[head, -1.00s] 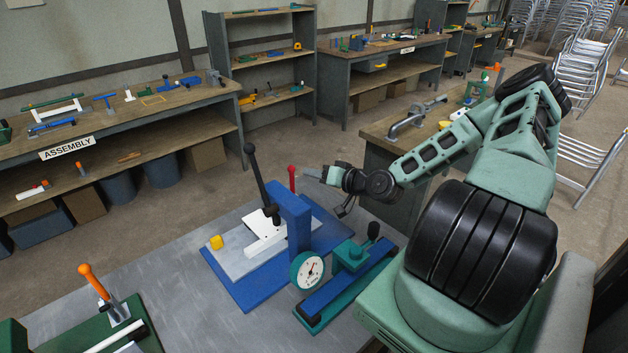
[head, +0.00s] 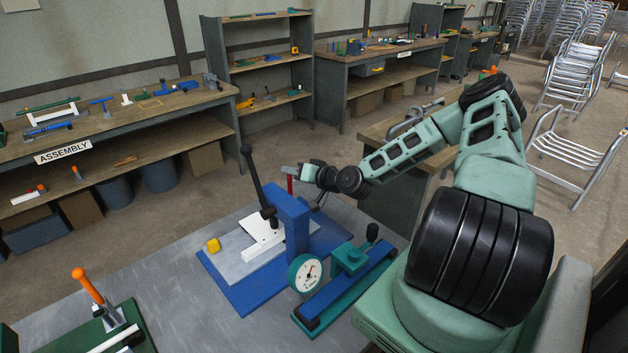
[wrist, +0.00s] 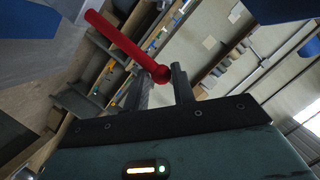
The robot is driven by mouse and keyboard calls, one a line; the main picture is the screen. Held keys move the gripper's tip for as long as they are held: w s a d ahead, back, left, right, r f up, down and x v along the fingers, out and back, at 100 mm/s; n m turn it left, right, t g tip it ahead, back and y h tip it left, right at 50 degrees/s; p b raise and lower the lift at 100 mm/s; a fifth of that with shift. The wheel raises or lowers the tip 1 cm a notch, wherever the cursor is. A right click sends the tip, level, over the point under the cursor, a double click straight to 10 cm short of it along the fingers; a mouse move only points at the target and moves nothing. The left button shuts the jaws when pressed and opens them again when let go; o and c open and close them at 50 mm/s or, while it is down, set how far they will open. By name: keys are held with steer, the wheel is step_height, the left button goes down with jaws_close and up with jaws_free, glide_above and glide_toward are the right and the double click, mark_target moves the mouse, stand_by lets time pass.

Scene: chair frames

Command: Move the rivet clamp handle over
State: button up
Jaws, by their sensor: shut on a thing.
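The red clamp handle (head: 290,184) stands behind the blue upright of the blue press fixture (head: 294,235) in the head view. In the wrist view the red handle (wrist: 125,43) runs from the upper left down to my fingers. My gripper (head: 291,171) reaches in from the right and is shut on the red handle near its upper end. Both fingers also show in the wrist view, on either side of the handle's end. The lower part of the red handle is partly hidden by the blue upright.
A tall black lever (head: 253,180) stands left of the blue upright. A dial gauge (head: 305,273) and a teal fixture (head: 350,260) are in front. An orange-handled clamp (head: 88,286) stands at front left.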

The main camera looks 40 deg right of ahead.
steer(key=shift+s+d+f+b, duration=0.2)
steer(key=shift+d+b, duration=0.3)
steer(key=shift+d, duration=0.25)
steer(key=shift+s+d+f+b, duration=0.15)
steer(key=shift+d+b, duration=0.3)
steer(key=shift+d, duration=0.3)
steer(key=shift+c, duration=0.3)
steer(key=shift+d+f+b, duration=0.35)
steer(key=shift+d+b, duration=0.2)
steer(key=shift+d+f+b, duration=0.3)
steer(key=shift+d+b, duration=0.25)
steer(key=shift+d, duration=0.4)
steer(key=shift+d+f+b, duration=1.1)
steer(key=shift+d+b, duration=0.1)
steer(key=shift+b, duration=0.55)
